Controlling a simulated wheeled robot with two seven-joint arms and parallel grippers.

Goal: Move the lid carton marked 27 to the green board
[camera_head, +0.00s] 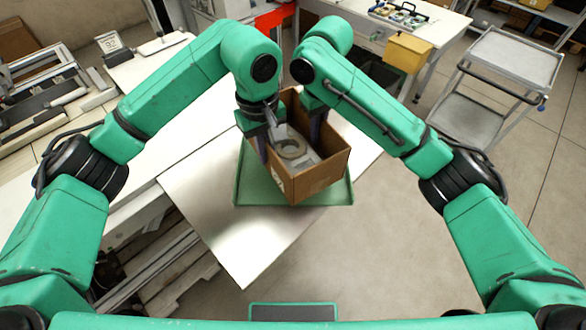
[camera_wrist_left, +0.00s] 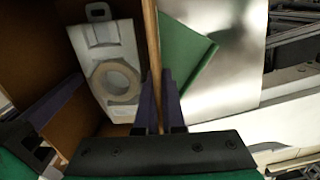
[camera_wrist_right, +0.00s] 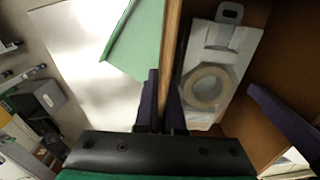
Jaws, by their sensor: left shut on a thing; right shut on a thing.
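The carton (camera_head: 322,178) is an open brown box over the green board (camera_head: 244,186). A pale part with a round ring (camera_head: 291,146) lies inside it. A whitish mark shows on its near left side, too small to read. My left gripper (camera_head: 262,146) is shut on the carton's left wall, which also shows between the fingers in the left wrist view (camera_wrist_left: 152,60). My right gripper (camera_head: 316,128) is shut on the opposite wall, also seen in the right wrist view (camera_wrist_right: 172,50). I cannot tell whether the carton touches the board.
The board lies on a pale shiny table (camera_head: 215,205) with bare room at the left and front. A grey trolley (camera_head: 500,75) stands at the right. A yellow bin (camera_head: 408,52) hangs by the back bench. A small display (camera_head: 110,42) stands at the left.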

